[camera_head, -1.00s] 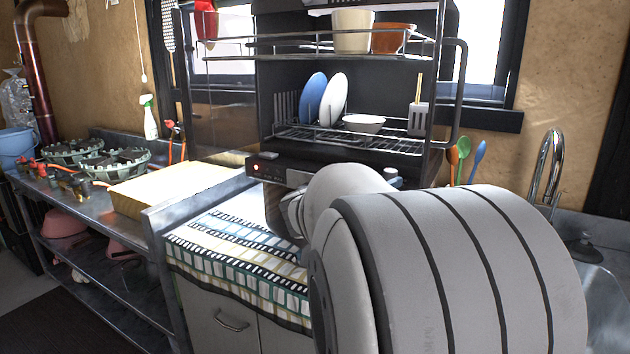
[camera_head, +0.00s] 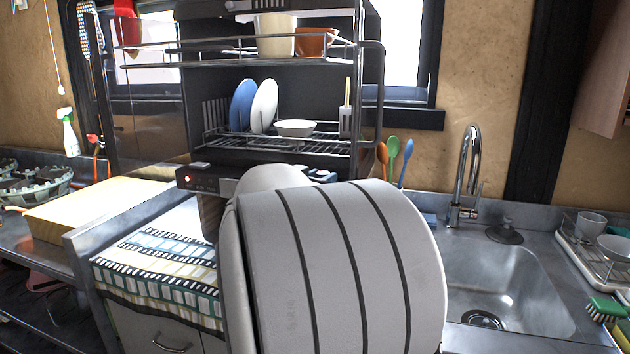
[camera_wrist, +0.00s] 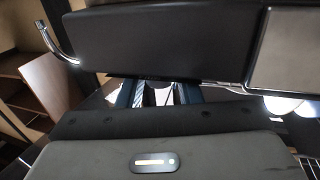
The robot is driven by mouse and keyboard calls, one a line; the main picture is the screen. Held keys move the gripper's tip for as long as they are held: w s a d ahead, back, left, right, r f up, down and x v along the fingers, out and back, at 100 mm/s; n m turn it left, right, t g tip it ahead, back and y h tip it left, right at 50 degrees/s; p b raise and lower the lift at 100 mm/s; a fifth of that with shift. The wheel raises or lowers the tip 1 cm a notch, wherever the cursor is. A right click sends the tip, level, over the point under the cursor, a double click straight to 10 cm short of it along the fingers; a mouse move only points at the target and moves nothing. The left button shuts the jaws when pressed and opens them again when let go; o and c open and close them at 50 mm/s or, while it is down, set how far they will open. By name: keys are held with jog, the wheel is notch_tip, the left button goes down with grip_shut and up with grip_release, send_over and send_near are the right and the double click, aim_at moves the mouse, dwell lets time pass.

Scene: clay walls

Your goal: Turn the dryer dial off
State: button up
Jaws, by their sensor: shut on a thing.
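The dish dryer (camera_head: 160,110) is a dark rack unit with plates, a bowl and pots on its shelves. Its front control panel (camera_head: 205,182) shows a lit red light at the left end. My own arm covers the middle of the panel in the head view, so the dial and my gripper are hidden there. In the wrist view my gripper (camera_wrist: 158,92) has its fingers close up against the dark front of the dryer (camera_wrist: 160,42). It is shut on what seems to be the dial, which is mostly hidden under the dark edge.
A striped cloth (camera_head: 160,260) lies on the counter below the dryer. A yellow block (camera_head: 95,207) is to the left. The sink (camera_head: 500,285) with its faucet (camera_head: 467,170) is to the right. Colored spoons (camera_head: 392,155) stand beside the dryer.

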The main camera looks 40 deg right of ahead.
jog(key=shift+s, duration=0.1)
jog(key=shift+c, duration=0.9)
jog(key=shift+s+d+n+t, duration=0.15)
jog(key=shift+n+t, duration=0.25)
jog(key=shift+t, duration=0.2)
jog(key=shift+s+f+n+t+y+b, duration=0.15)
jog(key=shift+n+t+y+b, duration=0.3)
jog(key=shift+n+t, duration=0.55)
jog(key=shift+n+t+y+b, duration=0.45)
jog(key=shift+t+b, duration=0.4)
jog(key=shift+t, duration=0.25)
jog(key=shift+n+t+y+b, duration=0.4)
jog(key=shift+n+t+b, duration=0.05)
jog(key=shift+t+b, duration=0.2)
jog(key=o, duration=1)
jog(key=shift+c, duration=0.2)
